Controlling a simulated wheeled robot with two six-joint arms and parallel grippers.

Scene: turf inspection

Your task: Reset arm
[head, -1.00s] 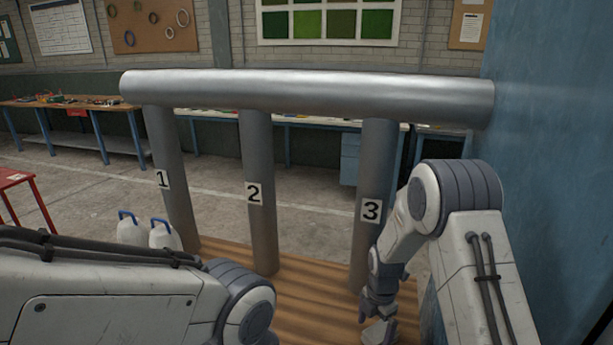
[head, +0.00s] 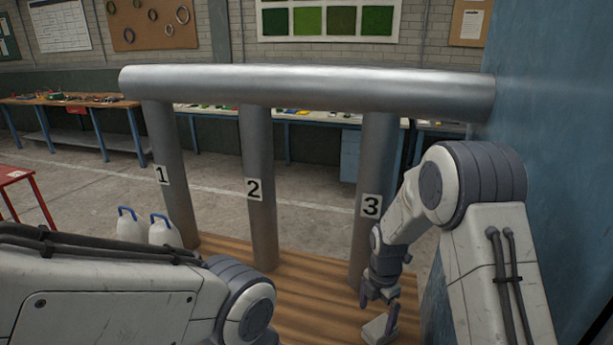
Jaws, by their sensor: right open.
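My right arm (head: 480,190) comes in at the right, bent at a grey-banded joint, with its forearm pointing down. My right gripper (head: 382,311) is open at the foot of the post marked 3, with nothing visible between its jaws. It appears just in front of or beside that post; I cannot tell whether they touch. My left arm (head: 110,300) crosses the lower left, and its gripper is out of view.
A thick metal pipe (head: 300,88) runs across on posts marked 1 (head: 165,150), 2 (head: 257,150) and 3 (head: 375,160), above a ribbed brown floor (head: 310,295). A blue wall (head: 560,150) closes the right. White jugs (head: 163,232) stand at left; workbenches line the back.

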